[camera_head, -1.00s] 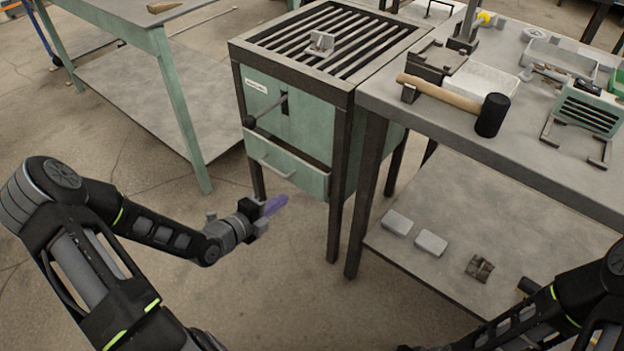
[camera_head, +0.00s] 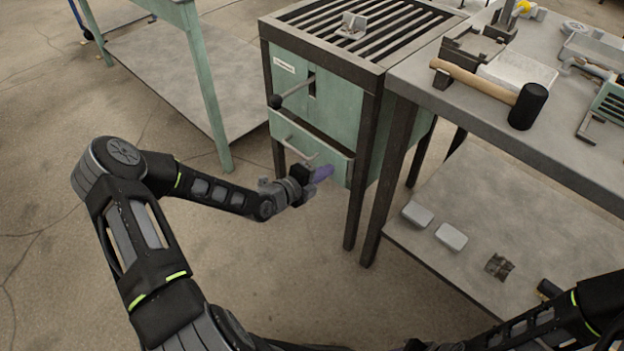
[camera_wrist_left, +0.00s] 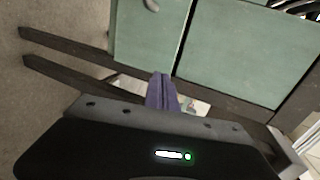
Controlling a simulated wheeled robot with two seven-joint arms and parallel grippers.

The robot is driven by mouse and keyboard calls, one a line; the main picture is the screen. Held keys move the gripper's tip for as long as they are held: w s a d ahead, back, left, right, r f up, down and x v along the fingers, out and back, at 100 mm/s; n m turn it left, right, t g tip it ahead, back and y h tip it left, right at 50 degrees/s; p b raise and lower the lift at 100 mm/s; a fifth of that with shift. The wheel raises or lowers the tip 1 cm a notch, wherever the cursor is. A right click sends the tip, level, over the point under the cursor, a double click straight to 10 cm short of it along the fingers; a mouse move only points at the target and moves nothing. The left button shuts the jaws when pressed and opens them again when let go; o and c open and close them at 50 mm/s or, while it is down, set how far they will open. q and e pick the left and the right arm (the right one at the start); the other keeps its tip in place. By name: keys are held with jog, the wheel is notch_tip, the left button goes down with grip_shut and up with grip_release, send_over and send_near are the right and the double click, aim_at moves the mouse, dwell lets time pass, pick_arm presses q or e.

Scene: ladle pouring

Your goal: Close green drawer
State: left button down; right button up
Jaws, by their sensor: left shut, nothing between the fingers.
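The green drawer (camera_head: 290,135) is the lower front of the green cabinet and stands partly pulled out, with a dark gap above its front. A grey bar handle (camera_head: 297,150) is on its front. My left gripper (camera_head: 323,173) has purple fingers, shut and empty, at the lower right part of the drawer front; I cannot tell whether they touch it. In the left wrist view the purple fingers (camera_wrist_left: 161,92) point at green panels, and the drawer front (camera_wrist_left: 145,38) appears at the upper left. My right arm enters at the lower right; its gripper is out of view.
The cabinet has a slatted top (camera_head: 365,30) and a dark lever (camera_head: 290,92) above the drawer. A workbench (camera_head: 480,110) with a mallet (camera_head: 500,90) stands at the right, its lower shelf holding small blocks. A green-legged table (camera_head: 208,95) stands at the left. The floor in front is clear.

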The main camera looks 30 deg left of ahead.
aim_at(343, 160)
pick_arm(q)
jog(key=shift+w+d, duration=0.2)
jog(key=shift+w, duration=0.45)
jog(key=shift+w+d, duration=0.25)
jog(key=shift+w, duration=0.45)
jog(key=shift+w+d, duration=0.2)
jog(key=shift+w, duration=0.45)
